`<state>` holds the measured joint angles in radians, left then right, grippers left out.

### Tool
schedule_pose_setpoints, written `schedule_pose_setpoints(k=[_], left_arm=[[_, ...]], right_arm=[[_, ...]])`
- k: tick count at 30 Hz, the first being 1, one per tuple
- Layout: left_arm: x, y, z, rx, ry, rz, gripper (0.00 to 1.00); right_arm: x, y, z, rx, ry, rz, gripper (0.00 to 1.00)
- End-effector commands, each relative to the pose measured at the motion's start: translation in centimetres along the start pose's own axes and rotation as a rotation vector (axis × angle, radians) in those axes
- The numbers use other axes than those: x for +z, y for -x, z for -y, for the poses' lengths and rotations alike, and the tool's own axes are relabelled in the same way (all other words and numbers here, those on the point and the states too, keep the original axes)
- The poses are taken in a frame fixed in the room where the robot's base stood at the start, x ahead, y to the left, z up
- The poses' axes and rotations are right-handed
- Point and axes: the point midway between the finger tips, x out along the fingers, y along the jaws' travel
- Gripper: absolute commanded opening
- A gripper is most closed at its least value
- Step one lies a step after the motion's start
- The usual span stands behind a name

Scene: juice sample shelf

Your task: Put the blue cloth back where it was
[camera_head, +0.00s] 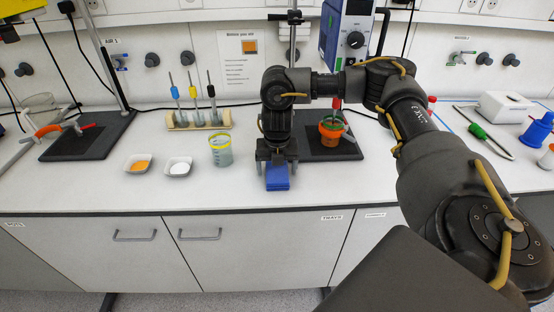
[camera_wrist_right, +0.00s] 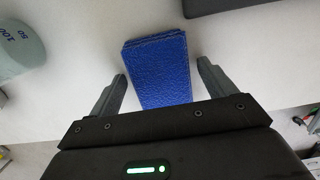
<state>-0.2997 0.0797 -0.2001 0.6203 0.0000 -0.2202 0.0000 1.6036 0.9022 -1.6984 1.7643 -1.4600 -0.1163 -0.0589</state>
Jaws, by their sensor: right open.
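A folded blue cloth (camera_head: 277,177) lies on the white bench near its front edge, right below my right gripper (camera_head: 277,160). In the right wrist view the blue cloth (camera_wrist_right: 157,72) lies between the two spread fingers of my right gripper (camera_wrist_right: 162,82), with a gap on each side. The right gripper is open and points down. My left gripper does not show in either view.
A beaker with a yellow rim (camera_head: 221,151) stands just left of the cloth; two small white dishes, one with orange contents (camera_head: 138,164) and one with white (camera_head: 178,167), are further left. An orange pot (camera_head: 331,131) stands behind right. Bare bench (camera_head: 330,185) lies right of the cloth.

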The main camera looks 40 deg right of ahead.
Motion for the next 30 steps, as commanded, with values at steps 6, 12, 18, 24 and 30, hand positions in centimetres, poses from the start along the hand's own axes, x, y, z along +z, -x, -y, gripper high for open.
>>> schedule_pose_setpoints(k=[6, 12, 18, 24, 30], left_arm=[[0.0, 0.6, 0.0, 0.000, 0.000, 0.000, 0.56], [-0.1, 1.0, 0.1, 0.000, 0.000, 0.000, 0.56], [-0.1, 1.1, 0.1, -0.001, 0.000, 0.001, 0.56], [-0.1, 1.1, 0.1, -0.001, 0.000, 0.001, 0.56], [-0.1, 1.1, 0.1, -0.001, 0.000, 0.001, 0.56]], right_arm=[[0.2, 3.7, -0.1, 0.004, 0.002, 0.007, 0.83], [0.1, 7.8, -0.1, 0.003, 0.003, 0.006, 0.83], [0.1, 10.7, -0.1, 0.002, 0.001, 0.003, 0.83], [0.0, 11.9, 0.0, 0.001, 0.001, 0.001, 0.83], [0.0, 12.0, 0.0, 0.000, 0.001, 0.000, 0.83]])
